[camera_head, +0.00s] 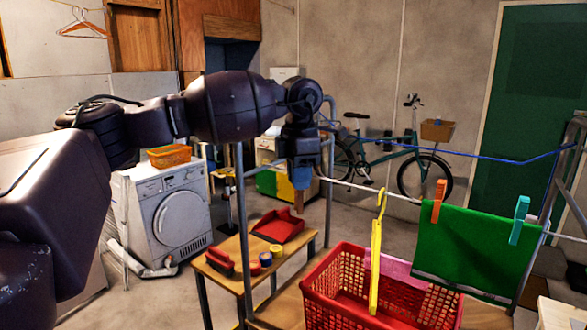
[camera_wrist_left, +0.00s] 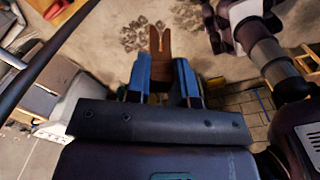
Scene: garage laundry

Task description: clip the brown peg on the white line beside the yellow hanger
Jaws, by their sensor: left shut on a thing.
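My left gripper (camera_head: 300,182) has blue fingertips and is shut on the brown peg (camera_head: 299,201), which points downward below them. In the left wrist view the peg (camera_wrist_left: 160,45) stands out between the fingertips (camera_wrist_left: 162,78), its two prongs facing away. The white line (camera_head: 350,185) runs from the metal post to the right edge, sloping slightly down. My right gripper is not seen.
A green cloth (camera_head: 468,245) hangs on the line, with an orange peg (camera_head: 439,200) and a teal peg (camera_head: 519,220). A blue line (camera_head: 470,157) runs behind. A metal post (camera_head: 242,230) stands left of the peg. A red basket (camera_head: 335,285) stands below the hanger.

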